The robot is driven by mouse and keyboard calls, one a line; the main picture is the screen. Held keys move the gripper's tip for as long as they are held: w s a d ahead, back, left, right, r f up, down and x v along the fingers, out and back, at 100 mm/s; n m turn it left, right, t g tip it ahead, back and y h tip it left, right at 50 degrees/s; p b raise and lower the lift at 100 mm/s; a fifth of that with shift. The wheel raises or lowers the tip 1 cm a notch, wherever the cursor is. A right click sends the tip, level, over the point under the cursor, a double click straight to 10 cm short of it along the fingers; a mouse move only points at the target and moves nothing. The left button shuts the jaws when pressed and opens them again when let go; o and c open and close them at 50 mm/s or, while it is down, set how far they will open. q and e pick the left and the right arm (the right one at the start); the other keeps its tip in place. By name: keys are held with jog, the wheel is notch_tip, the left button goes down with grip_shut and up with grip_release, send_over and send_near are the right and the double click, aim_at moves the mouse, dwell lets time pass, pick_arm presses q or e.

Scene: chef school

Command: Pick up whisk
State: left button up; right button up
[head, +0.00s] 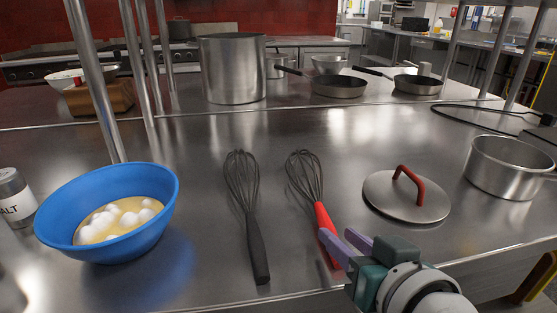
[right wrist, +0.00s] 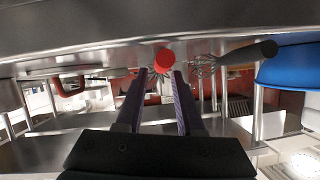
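Two whisks lie on the steel counter. One has a red handle (head: 325,221) and wire loops pointing to the back. The other, a black-handled whisk (head: 254,235), lies to its left. My right gripper (head: 336,234) is open with purple fingers, low at the counter's front beside the red handle. One finger overlaps the handle's near part in the head view. In the right wrist view, the round end of the red-handled whisk (right wrist: 164,58) shows between the fingertips; I cannot tell if they touch it. The black-handled whisk (right wrist: 255,50) lies off to the right there. My left gripper is not in view.
A blue bowl of eggs (head: 150,210) and a salt shaker (head: 14,196) stand at left. A lid with a red handle (head: 385,202) and a steel pan (head: 505,170) are at right. A large pot (head: 233,70) and frying pans (head: 340,87) stand behind. Steel posts rise at left.

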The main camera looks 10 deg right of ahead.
aim_at(332, 229)
jog(key=b+x, duration=0.1)
jog(key=x, duration=0.3)
jog(key=shift+w+a, duration=0.1)
jog(key=shift+c, duration=0.4)
grip_shut()
jog(key=shift+r, duration=0.1)
